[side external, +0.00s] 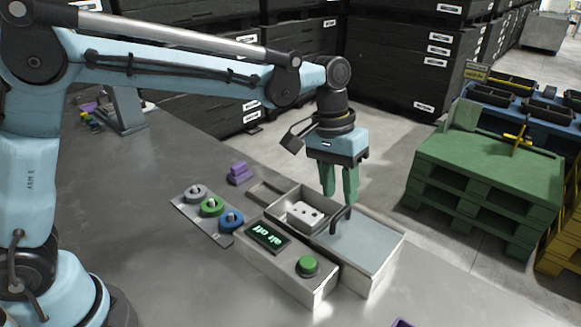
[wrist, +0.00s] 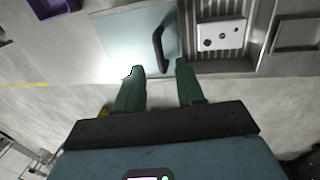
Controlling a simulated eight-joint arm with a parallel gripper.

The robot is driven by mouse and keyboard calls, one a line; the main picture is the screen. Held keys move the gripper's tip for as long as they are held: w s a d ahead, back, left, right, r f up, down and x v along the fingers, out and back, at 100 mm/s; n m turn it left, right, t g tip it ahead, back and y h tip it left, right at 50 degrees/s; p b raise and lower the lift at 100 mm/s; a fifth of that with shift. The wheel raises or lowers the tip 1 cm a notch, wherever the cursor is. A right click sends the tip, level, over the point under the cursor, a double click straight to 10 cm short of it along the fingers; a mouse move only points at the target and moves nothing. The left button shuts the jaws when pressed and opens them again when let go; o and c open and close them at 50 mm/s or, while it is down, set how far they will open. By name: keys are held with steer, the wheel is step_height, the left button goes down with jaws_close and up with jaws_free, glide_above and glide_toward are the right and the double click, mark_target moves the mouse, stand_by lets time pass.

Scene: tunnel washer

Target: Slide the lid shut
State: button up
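The lid (side external: 368,246) is a flat pale blue-grey panel over the right part of a metal box (side external: 386,273); it also shows in the wrist view (wrist: 120,38). A black bar handle (side external: 341,219) stands at the lid's left end. The box's left part is open, showing a white block with dark holes (side external: 305,213) inside. My gripper (side external: 339,201) points down above the handle. Its green fingers are apart and empty. In the wrist view the handle (wrist: 160,46) appears between the fingertips (wrist: 159,67); I cannot tell whether they touch it.
In front of the box is a panel with an "air off" display (side external: 268,236) and a green button (side external: 308,265). Grey, green and blue knobs (side external: 212,207) and a purple piece (side external: 238,173) lie to the left. Green pallets (side external: 487,165) stand beyond the table.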

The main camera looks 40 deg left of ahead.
mark_target(341, 211)
steer(key=shift+d+f, duration=0.2)
steer(key=shift+f, duration=0.65)
steer(key=shift+d+f, duration=0.15)
steer(key=shift+f, duration=0.65)
jaws_close()
